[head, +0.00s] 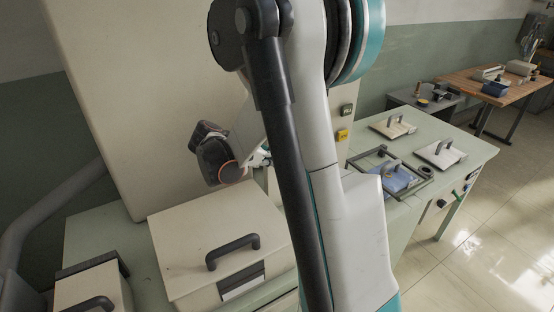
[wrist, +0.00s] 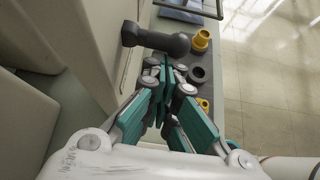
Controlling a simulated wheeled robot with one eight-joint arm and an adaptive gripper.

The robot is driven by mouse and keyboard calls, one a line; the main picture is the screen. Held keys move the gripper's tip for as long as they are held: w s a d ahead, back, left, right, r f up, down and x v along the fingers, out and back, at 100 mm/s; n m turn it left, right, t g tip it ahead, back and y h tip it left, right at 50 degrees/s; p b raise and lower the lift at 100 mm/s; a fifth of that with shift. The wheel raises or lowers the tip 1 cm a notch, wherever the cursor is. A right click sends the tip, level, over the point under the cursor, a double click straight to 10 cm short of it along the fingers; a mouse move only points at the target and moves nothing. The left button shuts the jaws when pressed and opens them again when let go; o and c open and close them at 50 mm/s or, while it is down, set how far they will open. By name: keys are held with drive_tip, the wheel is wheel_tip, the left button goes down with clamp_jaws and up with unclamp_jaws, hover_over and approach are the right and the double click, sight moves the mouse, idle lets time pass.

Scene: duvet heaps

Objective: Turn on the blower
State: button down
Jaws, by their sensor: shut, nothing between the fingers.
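My gripper (wrist: 166,72) shows in the wrist view with its teal fingers drawn together and nothing held between them. Its tips lie over a dark grey strip, left of a dark round knob (wrist: 196,75) and below a dark grey handle-like part (wrist: 157,40). A yellow round part (wrist: 201,40) sits at the handle's right end, apart from the fingers. Contact with the dark knob cannot be told. In the head view my arm hides most of the gripper. A yellow control box (head: 342,136) and a grey one (head: 347,111) are on the cream cabinet's right side. I cannot tell which part is the blower.
The tall cream cabinet (head: 140,90) stands close beside my gripper. A cream lidded box (head: 215,235) with a dark handle sits in front. A pale green table (head: 455,135) at right holds handled plates and a dark frame (head: 385,165). Tiled floor (head: 490,225) is clear.

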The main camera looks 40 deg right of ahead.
drive_tip(key=shift+s+r, duration=0.15)
drive_tip(key=shift+r, duration=0.3)
drive_tip(key=shift+s+r+p, duration=0.1)
drive_tip(key=shift+r+p, duration=0.2)
drive_tip(key=shift+p, duration=0.05)
drive_tip(key=shift+r, duration=0.15)
idle(0.4)
